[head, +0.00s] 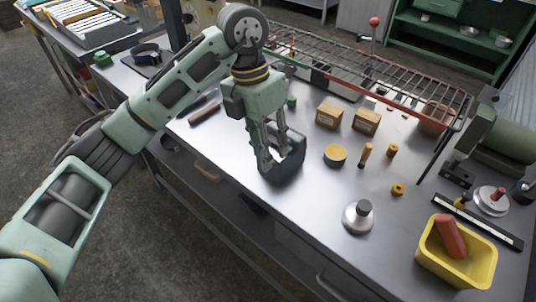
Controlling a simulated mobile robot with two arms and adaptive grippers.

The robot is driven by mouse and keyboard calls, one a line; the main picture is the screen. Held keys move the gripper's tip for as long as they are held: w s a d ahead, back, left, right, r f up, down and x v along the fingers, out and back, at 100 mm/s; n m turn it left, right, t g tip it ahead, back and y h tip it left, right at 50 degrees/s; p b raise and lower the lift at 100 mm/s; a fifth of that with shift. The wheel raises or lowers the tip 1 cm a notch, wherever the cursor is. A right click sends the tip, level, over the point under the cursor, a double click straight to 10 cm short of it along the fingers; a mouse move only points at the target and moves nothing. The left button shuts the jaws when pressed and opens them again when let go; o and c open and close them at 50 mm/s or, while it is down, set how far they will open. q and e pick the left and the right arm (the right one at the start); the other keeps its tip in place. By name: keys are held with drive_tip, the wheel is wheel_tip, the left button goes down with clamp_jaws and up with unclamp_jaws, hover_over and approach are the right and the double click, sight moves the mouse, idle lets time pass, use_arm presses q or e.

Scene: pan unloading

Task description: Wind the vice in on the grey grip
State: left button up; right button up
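My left gripper (272,154) reaches down over the middle of the workbench. Its fingers are at a dark grey, curved piece (287,172) close to the bench's front edge. This piece may be the vice or the grey grip; I cannot tell which. The fingers overlap it, and I cannot tell whether they are closed on it or only beside it. The gripper hides part of the piece. No other vice is clearly recognisable. My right gripper is not in view.
The metal bench (300,215) holds two cardboard boxes (328,115), a yellow-topped round tin (335,155), a silver weight-like piece (358,217) and a yellow bin (478,262) with a red block (451,236). A wire rack (370,70) runs along the back. A green machine (495,140) stands right.

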use_arm(q)
drive_tip(key=shift+s+d+f, duration=0.1)
drive_tip(key=shift+s+f, duration=0.05)
drive_tip(key=shift+f, duration=0.55)
drive_tip(key=shift+s+d+f, duration=0.1)
drive_tip(key=shift+f, duration=0.6)
drive_tip(key=shift+c, duration=0.4)
clamp_jaws()
